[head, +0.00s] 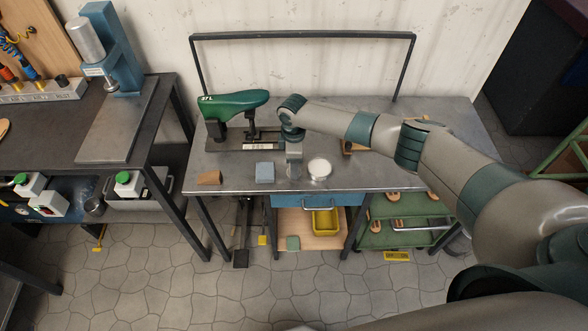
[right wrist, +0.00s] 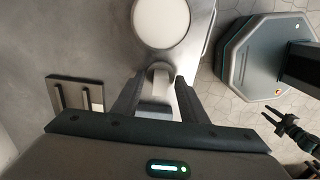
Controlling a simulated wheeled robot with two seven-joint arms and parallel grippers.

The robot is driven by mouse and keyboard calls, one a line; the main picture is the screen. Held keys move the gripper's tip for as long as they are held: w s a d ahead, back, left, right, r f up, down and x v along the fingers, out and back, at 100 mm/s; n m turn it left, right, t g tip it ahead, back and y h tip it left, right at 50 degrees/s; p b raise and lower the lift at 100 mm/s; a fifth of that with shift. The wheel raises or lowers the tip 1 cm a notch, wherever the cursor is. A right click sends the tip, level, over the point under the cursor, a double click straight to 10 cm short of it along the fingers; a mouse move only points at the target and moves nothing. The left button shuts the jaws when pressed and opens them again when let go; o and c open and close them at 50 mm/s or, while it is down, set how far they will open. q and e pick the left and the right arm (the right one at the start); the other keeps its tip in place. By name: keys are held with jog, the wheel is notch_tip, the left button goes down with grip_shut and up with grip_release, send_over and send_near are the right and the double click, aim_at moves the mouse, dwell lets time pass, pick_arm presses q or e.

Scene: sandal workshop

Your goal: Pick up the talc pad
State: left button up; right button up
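The talc pad, as far as I can tell, is the small pale grey piece with a rounded end (right wrist: 157,86) in the right wrist view. It sits beside a round white disc (right wrist: 160,18), which also shows in the head view (head: 319,168). My right gripper (right wrist: 159,82) points down over the bench, with its fingers apart on either side of the grey piece. I cannot make out firm contact. In the head view my right gripper (head: 294,172) largely hides this piece.
A blue-grey block (head: 264,173) and a brown wedge (head: 209,177) lie left of my gripper on the metal bench (head: 390,181). A green shoe last (head: 234,104) stands on a fixture behind. A dark frame (head: 302,36) rises along the back.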

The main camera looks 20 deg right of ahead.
dwell(0.3)
grip_shut()
jog(key=shift+r, duration=0.1)
jog(key=shift+w+r+b, duration=0.1)
jog(key=shift+r+b, duration=0.35)
jog(key=shift+r, duration=0.25)
notch_tip(320, 180, up, 2)
jog(key=shift+r+b, duration=0.2)
jog(key=shift+b, duration=0.35)
jog(key=s+d+r+b, duration=0.3)
jog(key=s+d+r, duration=0.3)
jog(key=d, duration=0.4)
jog(key=shift+s+r, duration=0.2)
jog(key=shift+r, duration=0.35)
